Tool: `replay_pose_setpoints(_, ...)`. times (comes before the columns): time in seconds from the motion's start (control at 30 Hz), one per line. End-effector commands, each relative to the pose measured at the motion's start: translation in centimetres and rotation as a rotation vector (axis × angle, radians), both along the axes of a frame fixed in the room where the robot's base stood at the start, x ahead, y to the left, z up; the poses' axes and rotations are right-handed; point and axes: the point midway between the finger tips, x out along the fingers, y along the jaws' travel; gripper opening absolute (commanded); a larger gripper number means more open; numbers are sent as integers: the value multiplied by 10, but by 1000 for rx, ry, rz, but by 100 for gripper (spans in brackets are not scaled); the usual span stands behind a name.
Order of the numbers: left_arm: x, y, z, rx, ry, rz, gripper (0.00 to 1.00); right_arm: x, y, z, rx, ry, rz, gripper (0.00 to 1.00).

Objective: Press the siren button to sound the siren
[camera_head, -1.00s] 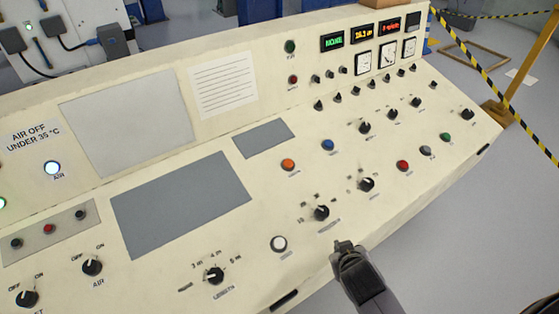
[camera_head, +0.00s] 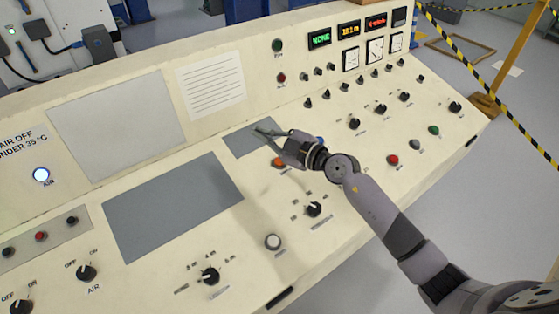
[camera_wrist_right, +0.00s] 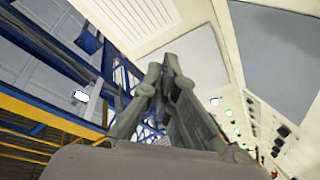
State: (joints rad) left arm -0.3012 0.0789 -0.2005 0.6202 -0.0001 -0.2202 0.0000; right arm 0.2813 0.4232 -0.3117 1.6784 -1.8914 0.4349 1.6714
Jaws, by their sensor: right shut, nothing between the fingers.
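The cream control console carries several coloured push buttons; their labels are too small to read, so I cannot tell which is the siren button. A white button (camera_head: 273,242) is nearer the front, and a red button (camera_head: 393,160), a grey one (camera_head: 415,145) and a green one (camera_head: 434,130) are to the right. My right gripper (camera_head: 259,131) is shut and empty, over the small grey panel. The right wrist view shows its closed fingers (camera_wrist_right: 168,62).
Black rotary knobs (camera_head: 314,209) stand up around the buttons. Lit displays (camera_head: 348,30) and dials are at the back right. A large grey panel (camera_head: 172,208) lies left. Striped barrier tape (camera_head: 490,90) hangs beyond the console's right end.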

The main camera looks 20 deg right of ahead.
Motion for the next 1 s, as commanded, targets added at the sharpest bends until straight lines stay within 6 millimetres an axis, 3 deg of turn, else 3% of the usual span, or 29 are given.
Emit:
replay_pose_setpoints(0.2, 0, 2, 1, 2, 0, 0, 51, 25, -40, -41, -252, 234, -26, 0)
replay_pose_setpoints(0.4, 0, 2, 1, 2, 0, 0, 51, 32, -64, -54, -328, 327, -78, 0)
replay_pose_setpoints(0.77, 1, 2, 1, 2, 0, 1, 51, 32, -65, -56, -333, 334, -82, 0)
replay_pose_setpoints(1.0, 1, 2, -11, 2, -1, 1, 51, 33, -65, -65, -333, 334, -81, 0)
